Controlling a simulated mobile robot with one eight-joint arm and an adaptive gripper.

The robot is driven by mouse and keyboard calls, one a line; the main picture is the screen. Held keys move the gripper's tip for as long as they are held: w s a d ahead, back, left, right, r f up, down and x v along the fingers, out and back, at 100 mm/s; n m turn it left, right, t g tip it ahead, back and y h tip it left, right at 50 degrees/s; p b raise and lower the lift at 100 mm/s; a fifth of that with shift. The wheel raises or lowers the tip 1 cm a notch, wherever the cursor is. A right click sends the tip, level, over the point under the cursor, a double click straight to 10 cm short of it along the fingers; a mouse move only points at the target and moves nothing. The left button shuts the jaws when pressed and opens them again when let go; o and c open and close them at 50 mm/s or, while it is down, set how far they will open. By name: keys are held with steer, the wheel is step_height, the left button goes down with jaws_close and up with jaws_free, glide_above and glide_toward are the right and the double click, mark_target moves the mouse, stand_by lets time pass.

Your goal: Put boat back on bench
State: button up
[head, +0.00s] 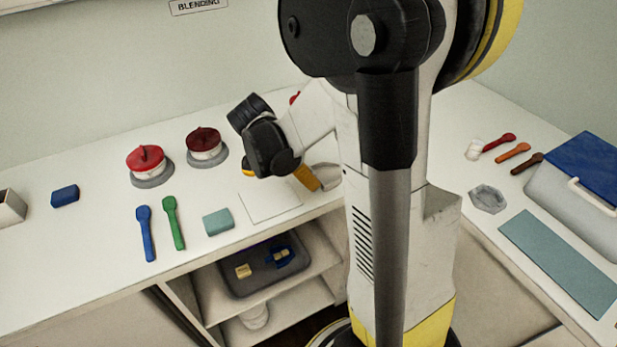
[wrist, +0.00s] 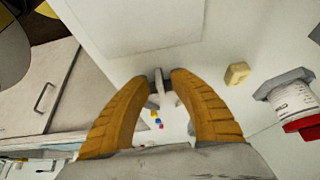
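My gripper (head: 314,179) is over the front edge of the left bench (head: 100,240), beside a thin outlined square (head: 270,203). A small pale grey dish-like piece, which looks like the boat (head: 326,173), is at its fingertips, tilted and partly hidden by my arm. In the wrist view the two orange fingers (wrist: 165,78) come close together on a thin grey and white piece (wrist: 157,88), seen nearly edge-on. Its full shape does not show there. A grey, see-through angular dish (head: 488,199) lies on the right bench (head: 470,225).
A grey tray (head: 236,290) sits on the shelf below. Spoons, a teal mat (head: 560,262) and a blue-lidded box (head: 590,165) occupy the right bench.

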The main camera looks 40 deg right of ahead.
steer(key=shift+r, duration=0.3)
steer(key=p+v, duration=0.6)
steer(key=v, duration=0.6)
steer(key=s+a+r+n+t+y, duration=0.2)
steer(key=s+a+n+t, duration=0.2)
steer(key=a+n, duration=0.3)
steer(key=s+a+r+n+t+y, duration=0.3)
steer(key=a+n, duration=0.5)
steer(key=n, duration=0.5)
steer(key=shift+s+r+n+t+y, duration=0.3)
steer(key=shift+s+n+t, duration=0.15)
steer(key=shift+t, duration=0.35)
steer(key=shift+a, duration=0.1)
